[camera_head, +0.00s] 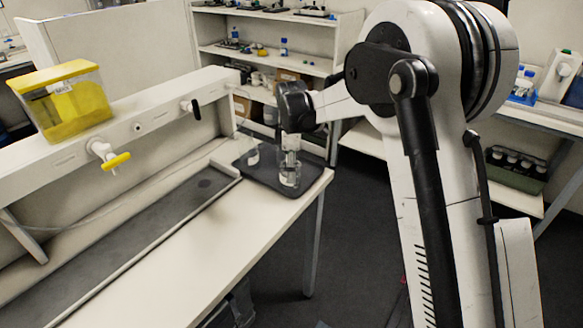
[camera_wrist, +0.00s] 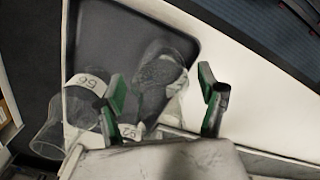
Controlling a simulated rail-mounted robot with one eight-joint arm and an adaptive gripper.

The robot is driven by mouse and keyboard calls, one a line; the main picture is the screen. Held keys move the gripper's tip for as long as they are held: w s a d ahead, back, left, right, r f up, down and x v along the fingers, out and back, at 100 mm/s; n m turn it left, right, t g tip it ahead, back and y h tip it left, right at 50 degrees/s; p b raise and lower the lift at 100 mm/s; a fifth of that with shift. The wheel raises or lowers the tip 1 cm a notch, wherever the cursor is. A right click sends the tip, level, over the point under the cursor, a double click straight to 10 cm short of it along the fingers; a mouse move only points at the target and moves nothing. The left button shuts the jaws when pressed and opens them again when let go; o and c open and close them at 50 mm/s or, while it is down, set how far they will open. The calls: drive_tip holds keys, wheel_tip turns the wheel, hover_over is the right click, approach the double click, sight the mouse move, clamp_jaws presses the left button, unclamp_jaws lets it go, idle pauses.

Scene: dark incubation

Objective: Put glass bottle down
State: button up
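A clear glass bottle (camera_head: 290,174) with a pale label stands on a dark tray (camera_head: 262,178) at the far end of the white bench. My gripper (camera_head: 290,143) is directly above it, pointing down. In the wrist view the bottle (camera_wrist: 162,80) lies between my two green-padded fingers (camera_wrist: 161,92). The fingers are apart, with a visible gap between the glass and the right finger. The gripper's body hides part of the bottle. A second clear glass vessel (camera_head: 253,155) stands on the tray to the left; its label reads 66 in the wrist view (camera_wrist: 82,98).
A ledge with a yellow-lidded container (camera_head: 65,100) and a yellow-handled tap (camera_head: 110,157) runs along the bench's left. A long grey trough (camera_head: 130,240) lies below it. Shelves (camera_head: 270,60) stand behind. The bench front (camera_head: 215,250) is clear.

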wheel_tip(320, 180, up, 12)
drive_tip(key=shift+r, duration=0.15)
drive_tip(key=shift+s+d+r, duration=0.2)
drive_tip(key=shift+d+r, duration=0.1)
drive_tip(key=s+d+r+m+t, duration=0.2)
drive_tip(key=s+d+r+m, duration=0.25)
drive_tip(key=s+d, duration=0.35)
drive_tip(key=s+d+r+m+t, duration=0.2)
drive_tip(key=s+d+r+m, duration=0.3)
drive_tip(key=s, duration=0.6)
drive_tip(key=s+d+f+m+t, duration=0.1)
drive_tip(key=s+d+f+m, duration=0.3)
drive_tip(key=s, duration=0.5)
drive_tip(key=s+d+f+m+t, duration=0.2)
drive_tip(key=s+d+f+m, duration=0.1)
drive_tip(key=s, duration=0.6)
drive_tip(key=shift+d+f+m, duration=0.4)
drive_tip(key=shift+f+m, duration=0.1)
drive_tip(key=shift+m, duration=0.25)
